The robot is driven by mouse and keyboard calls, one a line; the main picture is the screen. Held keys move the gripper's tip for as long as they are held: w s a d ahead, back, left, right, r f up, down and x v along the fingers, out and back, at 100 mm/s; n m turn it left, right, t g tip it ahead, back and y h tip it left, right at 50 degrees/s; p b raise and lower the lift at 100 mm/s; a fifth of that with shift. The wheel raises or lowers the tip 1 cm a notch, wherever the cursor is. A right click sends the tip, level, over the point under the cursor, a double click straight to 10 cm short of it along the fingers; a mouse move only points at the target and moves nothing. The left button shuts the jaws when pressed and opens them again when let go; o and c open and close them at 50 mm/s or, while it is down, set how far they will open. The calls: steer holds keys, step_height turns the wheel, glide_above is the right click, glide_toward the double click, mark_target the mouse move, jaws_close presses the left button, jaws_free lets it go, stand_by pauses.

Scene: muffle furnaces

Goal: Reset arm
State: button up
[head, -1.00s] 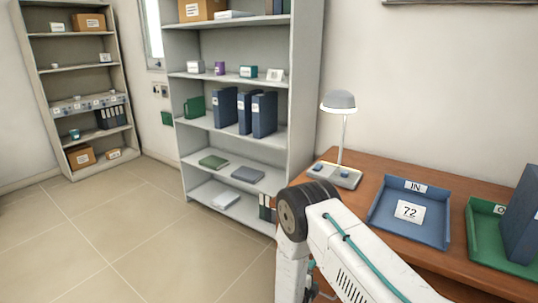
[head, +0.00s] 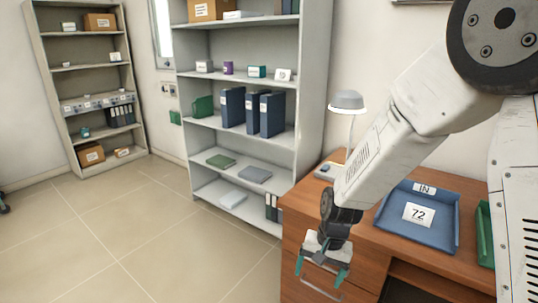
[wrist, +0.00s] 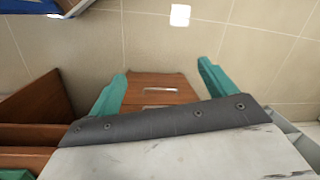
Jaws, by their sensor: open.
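My gripper (head: 322,268) hangs in front of the wooden desk's left drawer side in the head view, its teal fingers pointing down. In the wrist view my gripper (wrist: 160,85) shows two teal fingers spread apart with nothing between them. Beyond the fingers the wrist view shows a wooden drawer unit (wrist: 160,90) with pale handles, and tiled floor. My arm comes down from the upper right of the head view and covers part of the desk and the lamp.
The desk (head: 300,195) carries a blue IN tray (head: 440,240) with a card marked 72, a green tray (head: 484,235) partly hidden, and a lamp (head: 347,100). A grey shelf (head: 312,100) with binders stands behind. Another shelf (head: 45,100) is far left. Open floor (head: 120,240) lies left.

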steer(key=s+d+r+n+t+h, duration=0.1)
steer(key=s+d+r, duration=0.6)
steer(key=s+r, duration=0.4)
steer(key=s+d+r+n+t+h, duration=0.1)
steer(key=s+d+r+n, duration=0.1)
steer(key=s+d+r, duration=0.5)
steer(key=s+r, duration=0.5)
steer(key=r, duration=0.1)
steer(key=shift+s, duration=0.15)
